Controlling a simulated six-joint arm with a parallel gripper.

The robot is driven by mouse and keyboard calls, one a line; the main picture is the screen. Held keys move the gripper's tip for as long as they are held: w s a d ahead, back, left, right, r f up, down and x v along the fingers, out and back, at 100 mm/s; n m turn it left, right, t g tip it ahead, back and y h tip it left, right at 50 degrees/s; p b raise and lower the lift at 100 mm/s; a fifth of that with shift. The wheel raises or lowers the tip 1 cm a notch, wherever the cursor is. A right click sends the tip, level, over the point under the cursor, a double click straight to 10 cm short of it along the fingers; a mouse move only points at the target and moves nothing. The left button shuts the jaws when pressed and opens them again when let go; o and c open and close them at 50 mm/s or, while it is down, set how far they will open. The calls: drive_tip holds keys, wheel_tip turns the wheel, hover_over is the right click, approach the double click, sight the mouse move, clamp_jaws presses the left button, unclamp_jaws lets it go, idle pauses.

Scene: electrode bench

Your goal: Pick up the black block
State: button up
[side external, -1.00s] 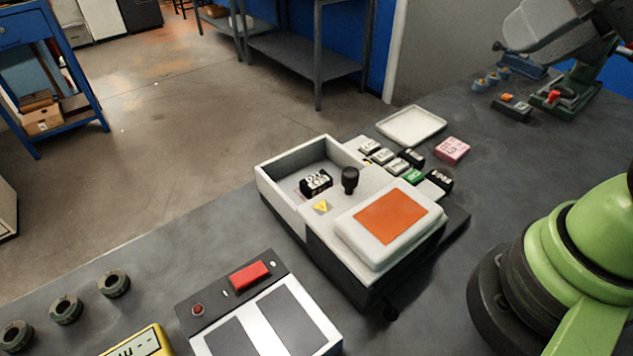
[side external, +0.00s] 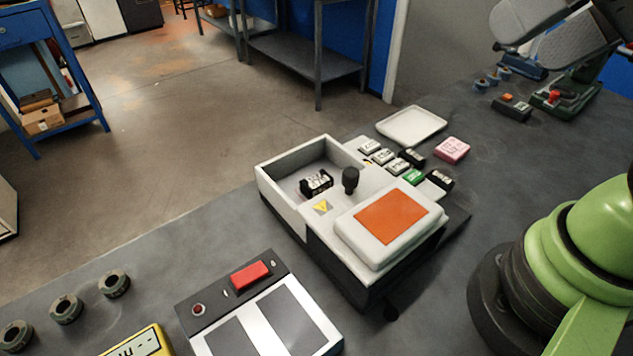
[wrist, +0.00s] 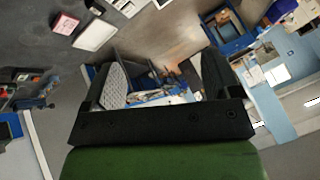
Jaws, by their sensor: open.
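Several dark blocks show in the side view. One black block with white marks (side external: 316,182) lies inside the white-walled bin of the machine. Two more stand outside it: a black block (side external: 411,158) by the pale blocks, and another black block (side external: 440,180) near the machine's right corner. I cannot tell which of them the task means. My gripper (wrist: 165,65) shows in the wrist view, with its two dark fingers wide apart and nothing held between them. In the side view I cannot make out its fingers.
The machine has a black knob (side external: 350,180) and an orange-topped white pad (side external: 390,218). A white tray (side external: 411,125), a pink block (side external: 452,149) and a green block (side external: 412,177) are near it. A panel with a red button (side external: 250,274) stands in front.

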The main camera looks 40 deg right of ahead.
drive_tip(key=shift+w, duration=0.1)
drive_tip(key=n+g+h, duration=0.2)
drive_tip(key=n+g, duration=0.2)
drive_tip(key=g, duration=0.3)
hover_over(315, 178)
drive_tip(key=f, duration=2.1)
drive_tip(key=shift+d+f, duration=0.2)
drive_tip(key=f, duration=0.5)
drive_tip(key=shift+a+f, duration=0.2)
drive_tip(key=shift+f, duration=0.15)
drive_tip(key=shift+c, duration=0.5)
